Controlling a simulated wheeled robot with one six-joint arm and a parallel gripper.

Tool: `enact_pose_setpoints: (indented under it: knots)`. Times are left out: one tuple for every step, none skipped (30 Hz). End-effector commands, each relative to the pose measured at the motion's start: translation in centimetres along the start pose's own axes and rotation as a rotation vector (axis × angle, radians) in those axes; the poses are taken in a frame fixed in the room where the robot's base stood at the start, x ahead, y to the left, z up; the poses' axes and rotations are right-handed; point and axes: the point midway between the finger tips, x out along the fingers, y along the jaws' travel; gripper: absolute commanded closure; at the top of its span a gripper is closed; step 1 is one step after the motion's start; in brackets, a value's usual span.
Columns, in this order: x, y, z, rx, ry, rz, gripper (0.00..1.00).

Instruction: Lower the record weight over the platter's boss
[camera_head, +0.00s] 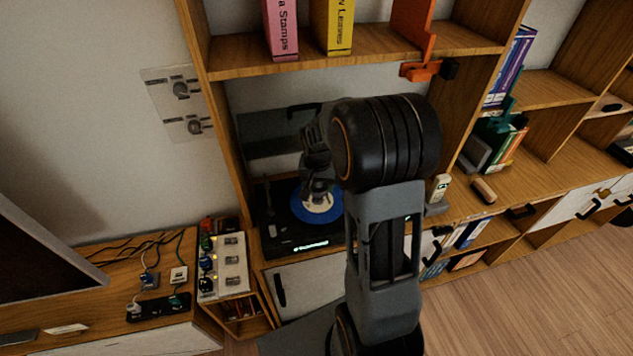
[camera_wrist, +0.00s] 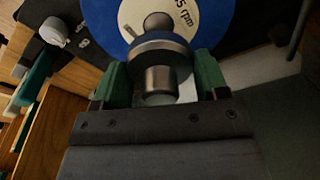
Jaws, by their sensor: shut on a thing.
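In the wrist view my gripper (camera_wrist: 163,82) is shut on the record weight (camera_wrist: 160,55), a silver metal piece with a narrow stem and a wider dark-banded disc. The weight is in front of the blue platter (camera_wrist: 215,22) with its cream "45 rpm" centre. A grey rounded boss (camera_wrist: 157,21) shows just beyond the weight's far edge. The gap between weight and boss cannot be judged. In the head view my gripper (camera_head: 318,188) is over the blue platter (camera_head: 303,209) of the black turntable (camera_head: 275,238), and the weight is hidden there.
The turntable sits in a wooden shelf bay, with a shelf board (camera_head: 240,52) above and an upright panel (camera_head: 232,160) at left. An orange bracket (camera_head: 420,70) hangs at the upper right. A white switch box (camera_head: 232,265) stands at lower left.

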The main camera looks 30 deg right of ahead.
Motion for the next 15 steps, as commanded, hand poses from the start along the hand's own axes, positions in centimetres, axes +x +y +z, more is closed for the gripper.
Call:
enact_pose_setpoints:
  knots:
    - [0.4,0.0,0.0,0.000,0.000,0.000,0.63]
    - [0.6,0.0,0.1,0.000,0.000,0.000,0.63]
    - [0.8,0.0,0.1,-0.001,0.000,0.000,0.63]
    - [0.9,0.0,0.1,-0.001,0.000,0.000,0.63]
    - [1.1,-0.1,0.2,-0.001,0.000,0.000,0.63]
    - [1.4,-0.1,0.2,-0.002,0.000,0.000,0.63]
    - [1.6,-0.1,0.2,-0.002,0.000,0.000,0.63]
    - [1.7,-0.1,0.2,-0.002,0.000,0.000,0.63]
    - [2.0,-0.1,0.3,-0.003,0.000,0.000,0.63]
    - [2.2,-0.1,0.3,-0.003,0.000,0.000,0.63]
    - [2.4,-0.1,0.3,-0.003,0.000,0.000,0.63]
    - [2.6,-0.2,0.4,-0.003,0.000,0.000,0.63]
    - [2.8,-0.2,0.4,-0.004,0.000,0.000,0.63]
    - [3.0,-0.2,0.4,-0.004,0.000,0.000,0.63]
    - [3.2,-0.2,0.5,-0.004,0.000,0.000,0.63]
